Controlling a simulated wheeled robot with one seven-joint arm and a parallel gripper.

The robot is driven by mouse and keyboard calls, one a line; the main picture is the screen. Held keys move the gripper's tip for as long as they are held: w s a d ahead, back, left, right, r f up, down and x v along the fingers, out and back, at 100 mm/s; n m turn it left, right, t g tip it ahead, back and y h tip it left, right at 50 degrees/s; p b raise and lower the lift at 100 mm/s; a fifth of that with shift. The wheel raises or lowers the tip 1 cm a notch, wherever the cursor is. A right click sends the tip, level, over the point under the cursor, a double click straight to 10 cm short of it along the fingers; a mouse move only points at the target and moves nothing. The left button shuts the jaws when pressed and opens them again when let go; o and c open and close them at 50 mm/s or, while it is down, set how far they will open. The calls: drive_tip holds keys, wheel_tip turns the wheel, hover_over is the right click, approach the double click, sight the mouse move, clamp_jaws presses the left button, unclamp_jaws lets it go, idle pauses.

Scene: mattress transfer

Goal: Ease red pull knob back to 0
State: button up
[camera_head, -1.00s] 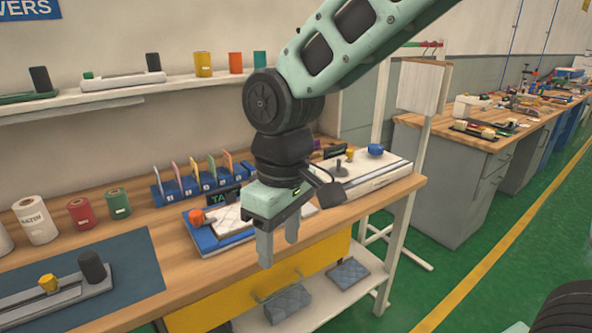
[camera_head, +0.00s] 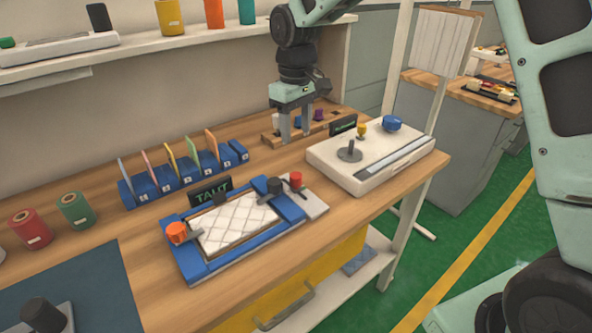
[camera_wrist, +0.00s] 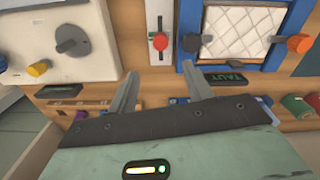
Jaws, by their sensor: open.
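The red pull knob (camera_head: 296,179) stands on a pale slide plate (camera_head: 312,204) at the right end of a blue frame (camera_head: 196,268). The frame holds a white quilted pad (camera_head: 236,220). In the wrist view the red knob (camera_wrist: 159,41) sits on its narrow slotted plate, just beyond the fingertips. My gripper (camera_head: 297,136) is open and empty, with its fingers pointing down behind the knob, near the back of the bench. In the wrist view my gripper (camera_wrist: 160,71) has its fingers well apart, nothing between them. Any scale marks are too small to read.
A black knob (camera_head: 274,186) stands close left of the red one, and an orange knob (camera_head: 177,232) at the frame's far left. A white box (camera_head: 338,172) with a grey lever, yellow knob and blue knob is to the right. A TAUT sign (camera_head: 210,193) stands behind the frame.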

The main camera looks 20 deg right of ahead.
sight(296, 175)
wheel_tip(296, 175, down, 13)
drive_tip(key=shift+f+p, duration=0.1)
drive_tip(key=shift+p, duration=0.45)
